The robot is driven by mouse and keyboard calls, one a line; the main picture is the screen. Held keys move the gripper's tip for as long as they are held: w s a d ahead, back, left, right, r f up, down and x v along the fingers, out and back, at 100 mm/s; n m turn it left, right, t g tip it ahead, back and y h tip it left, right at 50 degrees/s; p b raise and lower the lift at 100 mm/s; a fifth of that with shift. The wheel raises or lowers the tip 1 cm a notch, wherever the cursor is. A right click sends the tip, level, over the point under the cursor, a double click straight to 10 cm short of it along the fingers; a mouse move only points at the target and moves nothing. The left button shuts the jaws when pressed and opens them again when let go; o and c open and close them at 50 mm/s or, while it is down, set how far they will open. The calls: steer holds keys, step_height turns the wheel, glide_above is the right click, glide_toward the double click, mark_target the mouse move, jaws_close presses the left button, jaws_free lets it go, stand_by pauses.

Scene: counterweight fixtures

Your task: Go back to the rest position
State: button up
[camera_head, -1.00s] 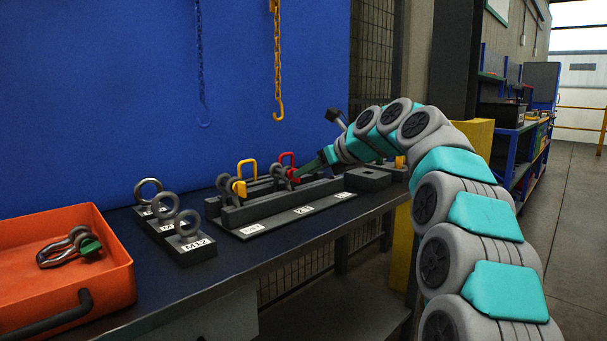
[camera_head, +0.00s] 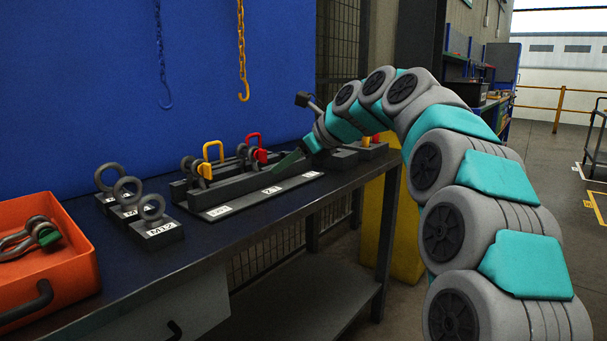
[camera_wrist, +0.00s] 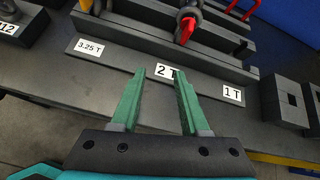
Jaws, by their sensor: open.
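My gripper (camera_wrist: 160,98) is open and empty in the wrist view. Its two green fingers point at the front of a dark shackle rack (camera_wrist: 205,93) with labels 3.25 T, 2 T and 1 T; the fingertips appear near the 2 T label. In the head view my gripper (camera_head: 287,161) is over the right part of the rack (camera_head: 240,190). A yellow-pinned shackle (camera_head: 208,160) and a red-pinned shackle (camera_head: 256,150) stand in the rack. The red pin (camera_wrist: 188,30) also shows in the wrist view, beyond the fingers and apart from them.
An orange bin (camera_head: 75,260) with shackles (camera_head: 30,238) is at the left. Several eyebolts, one in the M12 block (camera_head: 157,232), stand beside the rack. Yellow (camera_head: 241,60) and blue (camera_head: 161,60) chains hang behind. A dark block (camera_wrist: 285,100) lies right of the rack.

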steer(key=s+d+f+n+g+h, duration=0.2)
steer(key=s+d+f+n, duration=0.4)
steer(key=s+f, duration=0.4)
steer(key=s+d+f+n+g+h, duration=0.3)
steer(key=s+d+f+n, duration=0.4)
steer(key=s, duration=1.5)
steer(key=s+d+f+n+g+h, duration=0.3)
steer(key=s+d+f+n, duration=0.4)
steer(key=s+f, duration=0.7)
steer(key=s+n, duration=0.2)
steer(key=shift+s+d+f+n+h, duration=0.2)
steer(key=shift+s+f+n+h, duration=0.05)
steer(key=shift+s+n+h, duration=0.15)
steer(key=shift+w, duration=0.1)
steer(key=shift+c, duration=0.3)
